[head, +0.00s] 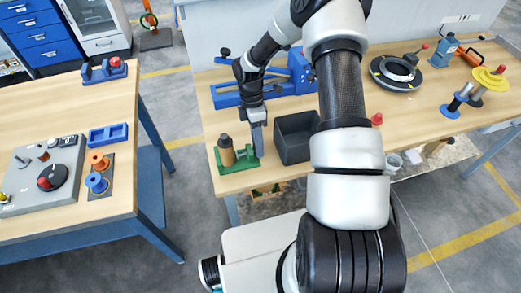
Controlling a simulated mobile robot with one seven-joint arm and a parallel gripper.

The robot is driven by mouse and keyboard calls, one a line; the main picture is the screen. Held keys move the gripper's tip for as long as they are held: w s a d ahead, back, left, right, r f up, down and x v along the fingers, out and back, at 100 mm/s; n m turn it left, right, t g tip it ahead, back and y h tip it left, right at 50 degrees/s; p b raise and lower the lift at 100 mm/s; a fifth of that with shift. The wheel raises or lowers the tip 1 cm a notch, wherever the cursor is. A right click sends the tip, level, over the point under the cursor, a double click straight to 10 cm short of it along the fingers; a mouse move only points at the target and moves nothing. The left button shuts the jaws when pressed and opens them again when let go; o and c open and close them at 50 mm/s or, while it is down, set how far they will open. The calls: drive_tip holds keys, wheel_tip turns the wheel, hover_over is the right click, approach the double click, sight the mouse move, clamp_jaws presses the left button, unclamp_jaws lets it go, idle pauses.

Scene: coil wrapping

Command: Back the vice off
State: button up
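A small green vice (243,165) sits near the front left edge of the middle bench. A brown cylinder (227,149) stands upright at the vice, at its left side. My gripper (257,122) points down over the right end of the vice. A grey upright piece (259,141) shows right under the fingers, and I cannot tell whether it is part of my fingers or of the vice. The fingers are too small and end-on to tell whether they are open or shut. The vice's screw or handle cannot be made out behind the gripper.
A dark open bin (294,140) stands just right of the vice. A blue machine (275,87) lies behind my gripper. A black ring (395,73) and a yellow-topped spool (489,79) are farther right. A second table (128,185) stands left across a gap.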

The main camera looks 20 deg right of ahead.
drive_tip(key=shift+c, duration=0.8)
drive_tip(key=shift+s+t, duration=0.25)
drive_tip(key=shift+t, duration=0.45)
drive_tip(key=shift+s+f+t+b, duration=0.15)
drive_tip(key=shift+t+b, duration=0.75)
drive_tip(key=shift+b, duration=0.35)
drive_tip(key=shift+r+t, duration=0.25)
drive_tip(key=shift+t, duration=0.05)
